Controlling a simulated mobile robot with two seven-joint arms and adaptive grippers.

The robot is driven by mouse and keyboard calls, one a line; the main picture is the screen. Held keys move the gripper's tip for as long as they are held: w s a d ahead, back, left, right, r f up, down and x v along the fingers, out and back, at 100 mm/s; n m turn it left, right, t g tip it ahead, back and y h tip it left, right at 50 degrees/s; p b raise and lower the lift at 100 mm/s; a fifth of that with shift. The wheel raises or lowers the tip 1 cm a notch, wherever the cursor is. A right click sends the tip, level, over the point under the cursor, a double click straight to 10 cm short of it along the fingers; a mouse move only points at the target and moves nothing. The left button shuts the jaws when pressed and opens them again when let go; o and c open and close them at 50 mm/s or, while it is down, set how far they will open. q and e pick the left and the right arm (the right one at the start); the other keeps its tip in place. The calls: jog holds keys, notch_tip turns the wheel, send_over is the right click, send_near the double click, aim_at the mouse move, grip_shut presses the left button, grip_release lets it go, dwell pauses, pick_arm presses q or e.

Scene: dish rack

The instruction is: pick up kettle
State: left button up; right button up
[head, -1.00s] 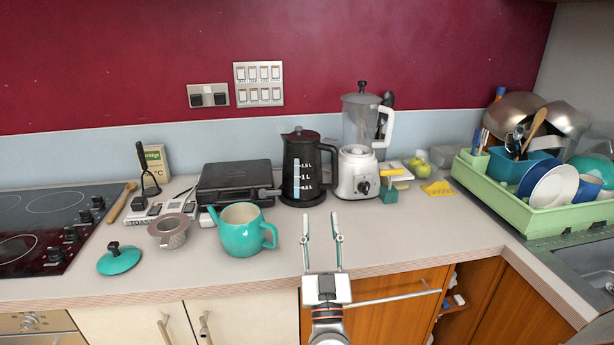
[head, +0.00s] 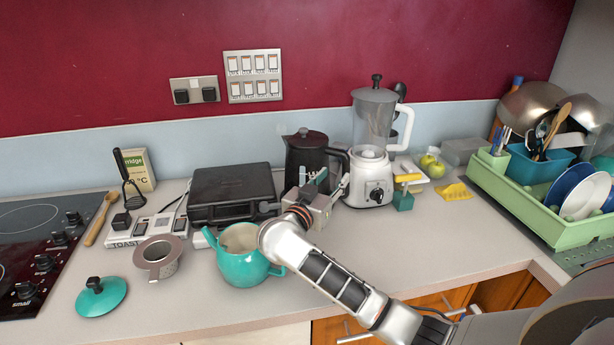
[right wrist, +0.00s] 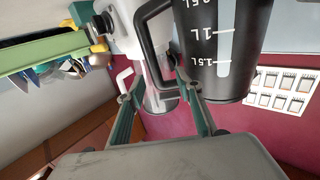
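The kettle (head: 306,152) is black with a white scale and stands upright on the counter in front of the back wall. Its handle (head: 343,160) faces right in the head view. My right gripper (head: 332,181) is in front of the kettle, hiding its lower part. In the right wrist view the kettle (right wrist: 226,45) appears upside down, and its handle (right wrist: 148,40) runs down between the spread fingers of my right gripper (right wrist: 160,88). The fingers are open; I cannot tell whether they touch the kettle. My left gripper is not in view.
A white blender (head: 374,150) stands close right of the kettle. A black grill (head: 232,192) is left. A teal teapot (head: 238,268) sits in front, partly behind my right arm. A green dish rack (head: 520,205) is at the right, with counter space before it.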

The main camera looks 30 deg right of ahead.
aim_at(345, 171)
jog(key=shift+w+d+r, duration=0.1)
jog(key=shift+w+d, duration=0.1)
jog(key=shift+d, duration=0.4)
jog(key=shift+w+d+r, duration=0.1)
jog(key=shift+w+d, duration=0.05)
jog(key=shift+d, duration=0.45)
jog(key=x, duration=0.4)
jog(key=shift+d+f, duration=0.25)
jog(key=shift+f, duration=0.1)
jog(key=shift+w+d, duration=0.1)
jog(key=shift+d, duration=0.05)
grip_shut()
jog(key=shift+r, duration=0.2)
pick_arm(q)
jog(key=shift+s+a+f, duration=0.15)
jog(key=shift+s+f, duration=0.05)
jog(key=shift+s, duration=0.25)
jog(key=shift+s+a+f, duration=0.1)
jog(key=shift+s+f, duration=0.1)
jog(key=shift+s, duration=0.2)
pick_arm(e)
jog(key=shift+w, duration=0.1)
